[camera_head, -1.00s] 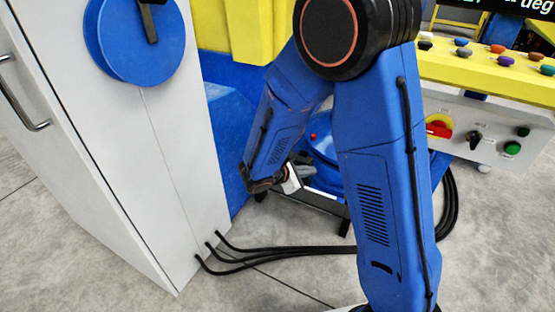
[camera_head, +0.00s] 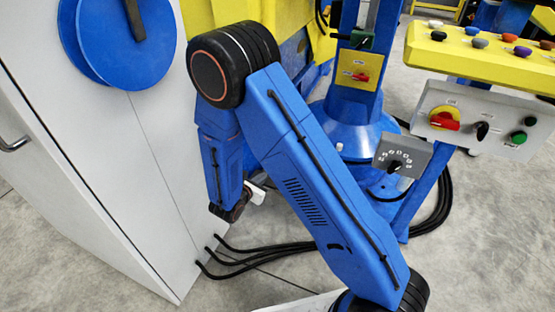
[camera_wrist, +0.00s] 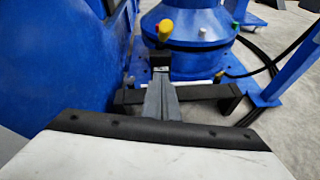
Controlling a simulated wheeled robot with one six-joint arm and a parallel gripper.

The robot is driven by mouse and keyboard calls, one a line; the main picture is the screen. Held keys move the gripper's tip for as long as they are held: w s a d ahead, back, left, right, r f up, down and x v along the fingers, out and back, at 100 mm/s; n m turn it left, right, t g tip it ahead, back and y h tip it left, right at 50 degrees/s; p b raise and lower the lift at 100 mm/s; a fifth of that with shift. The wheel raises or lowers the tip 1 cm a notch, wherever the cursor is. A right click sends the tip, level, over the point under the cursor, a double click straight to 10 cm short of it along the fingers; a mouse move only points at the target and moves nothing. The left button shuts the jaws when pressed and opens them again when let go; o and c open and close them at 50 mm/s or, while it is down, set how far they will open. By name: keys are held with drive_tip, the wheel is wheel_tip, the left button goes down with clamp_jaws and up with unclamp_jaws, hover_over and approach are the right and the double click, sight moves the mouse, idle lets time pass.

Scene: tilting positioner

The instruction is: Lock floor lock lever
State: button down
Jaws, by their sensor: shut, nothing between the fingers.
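My gripper (camera_wrist: 161,76) is shut, with its grey fingers together and nothing held. In the head view it (camera_head: 256,193) hangs low beside the white cabinet, partly hidden by my arm. A small yellow-orange knob (camera_wrist: 165,30) stands just beyond the fingertips in the wrist view, in front of the round blue base. It may be the end of the floor lock lever, but its shaft is mostly hidden and I cannot tell its position. The fingers appear apart from the knob.
The blue pedestal base (camera_wrist: 187,48) and blue wall (camera_wrist: 75,65) lie close ahead and left. A black frame bar (camera_wrist: 205,91) runs below the fingers. In the head view, a white cabinet (camera_head: 110,170), black cables (camera_head: 265,249) and a control panel (camera_head: 485,122) surround my arm.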

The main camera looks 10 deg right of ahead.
drive_tip(key=w+d, duration=0.8)
drive_tip(key=shift+w+f, duration=0.2)
drive_tip(key=shift+w, duration=0.1)
idle(0.4)
drive_tip(key=shift+r, duration=0.1)
idle(0.3)
